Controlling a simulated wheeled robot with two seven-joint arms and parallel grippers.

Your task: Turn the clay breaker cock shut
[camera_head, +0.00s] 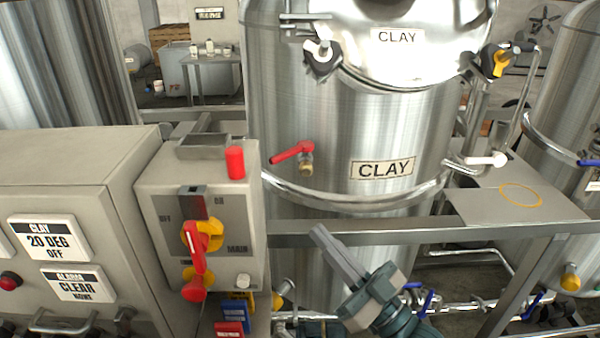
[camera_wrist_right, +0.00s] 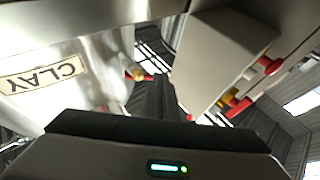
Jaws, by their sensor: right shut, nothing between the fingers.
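The clay tank (camera_head: 345,125) stands in the middle of the head view with a CLAY plate (camera_head: 382,168). On its front left is a small brass cock (camera_head: 307,166) with a red lever (camera_head: 290,153). The lever points left, nearly level, its free end slightly lower. In the right wrist view the cock (camera_wrist_right: 136,75) is small, near the upper middle. My right gripper (camera_head: 320,232) is shut and empty, below and slightly right of the cock, clear of it, pointing up and left. Its fingertips do not show in the wrist view. My left gripper is not in view.
A rimmed hoop (camera_head: 330,206) circles the tank under the cock.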

